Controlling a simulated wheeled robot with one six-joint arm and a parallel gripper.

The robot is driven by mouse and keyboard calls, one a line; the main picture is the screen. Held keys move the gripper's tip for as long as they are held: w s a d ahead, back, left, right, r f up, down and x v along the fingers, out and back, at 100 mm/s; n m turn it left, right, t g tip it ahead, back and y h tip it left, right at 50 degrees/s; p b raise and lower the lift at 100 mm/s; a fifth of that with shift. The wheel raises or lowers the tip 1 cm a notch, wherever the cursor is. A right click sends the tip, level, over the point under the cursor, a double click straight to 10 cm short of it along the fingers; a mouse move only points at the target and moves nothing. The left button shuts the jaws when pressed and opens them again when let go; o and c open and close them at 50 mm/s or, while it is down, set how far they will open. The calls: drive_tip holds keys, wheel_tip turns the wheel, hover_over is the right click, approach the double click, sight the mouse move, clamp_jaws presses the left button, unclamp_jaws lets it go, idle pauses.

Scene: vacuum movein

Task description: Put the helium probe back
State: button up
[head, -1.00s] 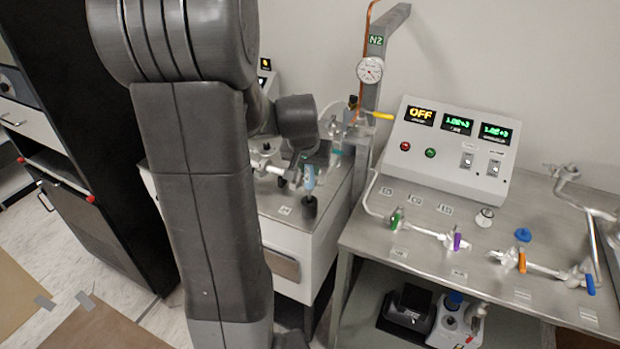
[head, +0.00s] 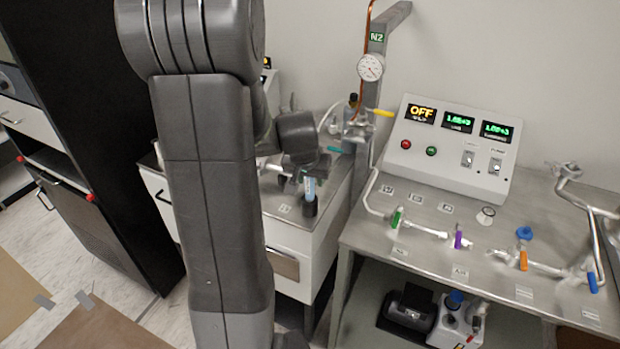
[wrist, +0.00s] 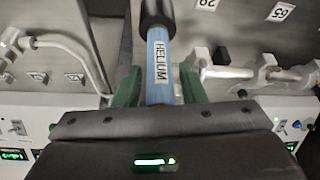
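The helium probe is a light-blue tube with a white HELIUM label, seen in the wrist view (wrist: 160,62) and the head view (head: 310,189). It stands about upright, its lower end at the black holder (head: 310,207) near the front edge of the left bench. The holder also shows at the top of the wrist view (wrist: 158,14). The exact finger contact is hard to see. How deep the probe sits is hidden.
My arm covers much of the left bench (head: 285,233). A post with a gauge (head: 371,67) and a yellow-handled valve (head: 382,113) stand behind. On the right are a control box (head: 450,150) reading OFF and a metal table (head: 420,262) with coloured valves.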

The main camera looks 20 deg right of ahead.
drive_tip(key=shift+o, duration=0.2)
drive_tip(key=shift+r, duration=0.1)
drive_tip(key=shift+r+p, duration=0.55)
drive_tip(key=shift+p, duration=0.1)
drive_tip(key=b+v, duration=0.2)
drive_tip(key=v, duration=0.9)
drive_tip(key=shift+s+r, duration=0.2)
drive_tip(key=shift+r, duration=0.1)
drive_tip(key=shift+a, duration=0.1)
